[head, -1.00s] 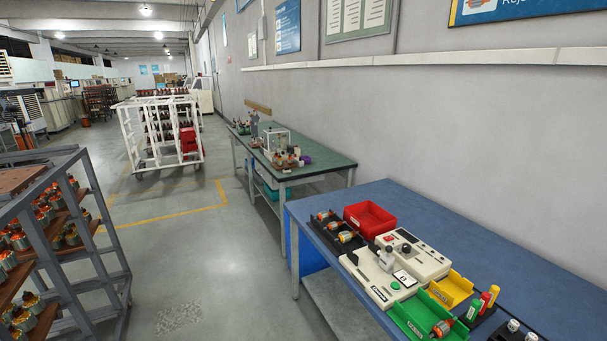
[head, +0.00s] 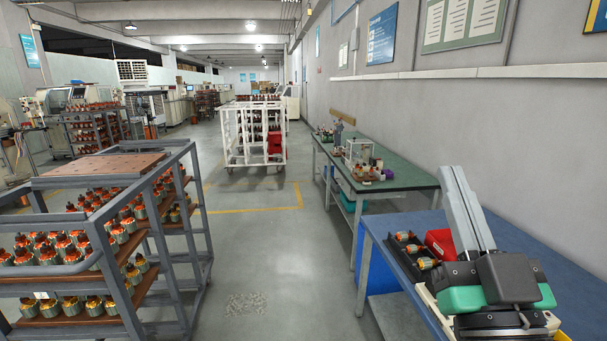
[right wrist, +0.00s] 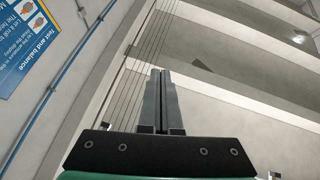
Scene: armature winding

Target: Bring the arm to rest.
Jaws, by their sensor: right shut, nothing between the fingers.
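My right gripper (head: 453,174) stands at the lower right of the head view, in front of the blue table. Its grey fingers point up and lie close together, with nothing between them. The right wrist view also shows the right gripper (right wrist: 160,76) with its fingers shut, pointing at the ceiling and upper wall. The black and green gripper body hides much of the tabletop equipment. My left gripper is not in view.
The blue table (head: 393,222) holds a red bin (head: 440,242) and a black tray (head: 408,250) with armatures. A green table (head: 400,182) stands behind. A grey rack (head: 180,235) with many armatures is at left. The floor between is clear.

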